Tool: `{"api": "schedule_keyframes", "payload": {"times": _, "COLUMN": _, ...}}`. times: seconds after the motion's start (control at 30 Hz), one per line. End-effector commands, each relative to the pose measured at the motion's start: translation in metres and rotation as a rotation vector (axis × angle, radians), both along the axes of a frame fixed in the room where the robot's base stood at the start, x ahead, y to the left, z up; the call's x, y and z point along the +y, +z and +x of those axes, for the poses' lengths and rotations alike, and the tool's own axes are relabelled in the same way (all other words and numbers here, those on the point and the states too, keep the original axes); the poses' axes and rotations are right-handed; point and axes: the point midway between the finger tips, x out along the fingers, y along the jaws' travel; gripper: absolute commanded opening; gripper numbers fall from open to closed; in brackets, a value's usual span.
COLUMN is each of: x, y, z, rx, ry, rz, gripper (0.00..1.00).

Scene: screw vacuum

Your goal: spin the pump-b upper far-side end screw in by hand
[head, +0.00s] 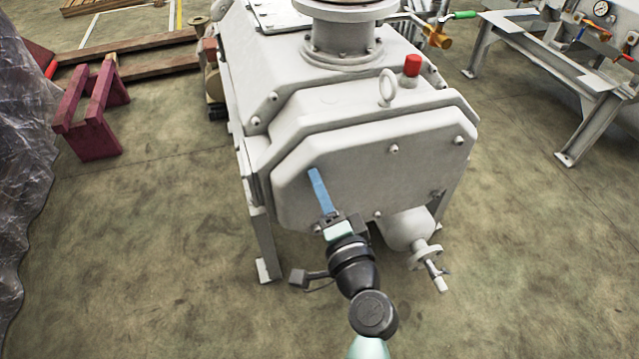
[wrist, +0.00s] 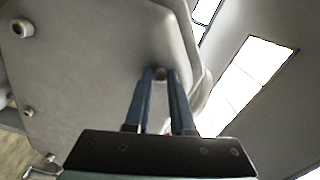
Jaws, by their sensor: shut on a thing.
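The pump's pale grey end cover (head: 350,175) faces me in the head view, with several screws around its edge. My gripper (head: 314,172) reaches up to the upper left part of this cover with its blue fingers. In the wrist view my gripper (wrist: 160,76) has its two blue fingertips closed around a small dark end screw (wrist: 159,74) near the cover's edge. The fingers hide that screw in the head view. How deep the screw sits cannot be told.
A lifting eye (head: 387,87) and a red cap (head: 412,65) stand on top of the pump. A grey pipe with a valve (head: 428,262) juts out at lower right. Maroon trestles (head: 90,115) stand at left. The floor in front is clear.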

Motion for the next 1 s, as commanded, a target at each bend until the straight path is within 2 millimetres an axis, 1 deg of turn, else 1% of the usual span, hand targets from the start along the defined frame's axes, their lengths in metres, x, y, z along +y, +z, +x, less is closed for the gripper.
{"api": "schedule_keyframes", "payload": {"times": 0.03, "x": -0.0009, "y": -0.0023, "z": -0.0011, "rx": 0.007, "ry": -0.001, "rz": 0.007, "gripper": 0.00}}
{"api": "schedule_keyframes", "payload": {"times": 0.5, "x": -0.0011, "y": -0.0032, "z": -0.0012, "rx": 0.012, "ry": -0.002, "rz": 0.017, "gripper": 0.00}}
{"api": "schedule_keyframes", "payload": {"times": 0.53, "x": -0.0011, "y": -0.0032, "z": -0.0012, "rx": 0.012, "ry": -0.002, "rz": 0.017, "gripper": 0.28}}
{"api": "schedule_keyframes", "payload": {"times": 0.67, "x": -0.0008, "y": -0.0025, "z": -0.0010, "rx": 0.010, "ry": -0.001, "rz": 0.017, "gripper": 0.51}}
{"api": "schedule_keyframes", "payload": {"times": 0.7, "x": -0.0008, "y": -0.0022, "z": -0.0008, "rx": 0.010, "ry": -0.001, "rz": 0.017, "gripper": 0.53}}
{"api": "schedule_keyframes", "payload": {"times": 1.0, "x": -0.0009, "y": -0.0013, "z": -0.0019, "rx": 0.007, "ry": -0.001, "rz": 0.017, "gripper": 0.53}}
